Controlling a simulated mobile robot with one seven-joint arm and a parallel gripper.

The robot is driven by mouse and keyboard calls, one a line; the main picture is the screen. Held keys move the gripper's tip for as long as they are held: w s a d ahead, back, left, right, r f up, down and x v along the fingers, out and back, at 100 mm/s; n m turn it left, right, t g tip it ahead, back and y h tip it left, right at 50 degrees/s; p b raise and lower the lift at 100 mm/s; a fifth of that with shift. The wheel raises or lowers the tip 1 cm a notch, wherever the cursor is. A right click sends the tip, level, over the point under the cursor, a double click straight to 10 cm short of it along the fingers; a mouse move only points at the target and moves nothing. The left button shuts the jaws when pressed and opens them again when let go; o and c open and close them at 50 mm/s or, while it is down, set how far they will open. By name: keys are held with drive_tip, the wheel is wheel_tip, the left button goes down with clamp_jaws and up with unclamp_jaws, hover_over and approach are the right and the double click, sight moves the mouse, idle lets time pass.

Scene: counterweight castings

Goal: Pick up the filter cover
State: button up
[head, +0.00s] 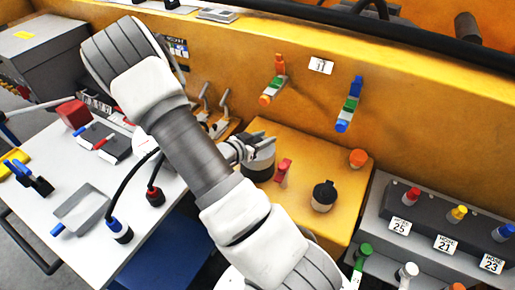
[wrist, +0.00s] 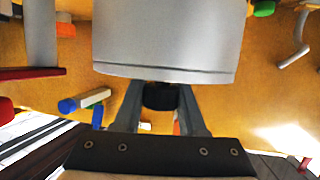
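I take the filter cover to be the grey and dark round part (head: 260,160) on the yellow block, right beside my gripper (head: 243,148) in the head view. In the wrist view a large pale grey cylinder (wrist: 165,35) fills the top middle, with a short black knob (wrist: 158,97) at its lower edge. My gripper's two fingers (wrist: 160,100) stand apart on either side of the knob. The cylinder hides their tips, so I cannot tell whether they press on the knob.
A black canister (head: 323,197), a red piece (head: 283,170) and an orange cap (head: 358,158) stand close by on the yellow block (head: 300,140). Levers (head: 220,115) are behind my gripper. A grey stepped rack (head: 430,225) lies right; a white table (head: 60,165) lies left.

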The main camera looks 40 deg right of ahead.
drive_tip(key=shift+f, duration=0.1)
clamp_jaws()
